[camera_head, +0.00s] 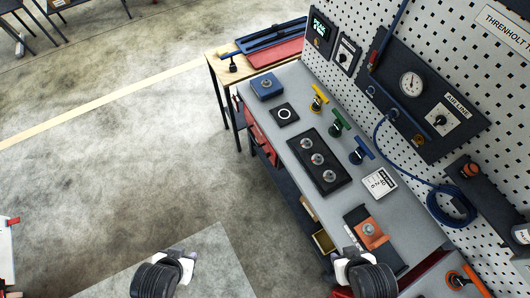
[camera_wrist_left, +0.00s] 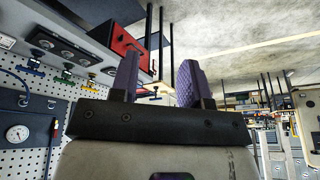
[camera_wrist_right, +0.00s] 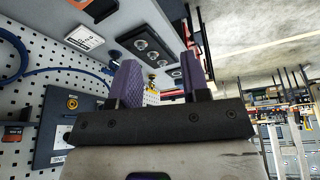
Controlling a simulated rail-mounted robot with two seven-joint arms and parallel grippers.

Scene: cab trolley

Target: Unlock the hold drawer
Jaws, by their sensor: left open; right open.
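A black plate (camera_head: 319,161) with several round metal lock-like fittings is set in the grey bench top. Yellow (camera_head: 319,99), green (camera_head: 338,123) and blue (camera_head: 361,151) T-handled keys stand in a row beside it, near the pegboard. A red front (camera_head: 262,137) shows on the bench's left side; I cannot tell whether it is the hold drawer. It also shows in the left wrist view (camera_wrist_left: 127,46). My left gripper (camera_head: 184,258) is open and empty, left of the bench over the floor. My right gripper (camera_head: 346,262) is open and empty by the bench's near end.
An orange block (camera_head: 370,229) on a dark mat and a white label card (camera_head: 380,184) are on the near bench top. A blue box (camera_head: 267,86) is at the far end. A coiled blue hose (camera_head: 452,207) hangs on the pegboard.

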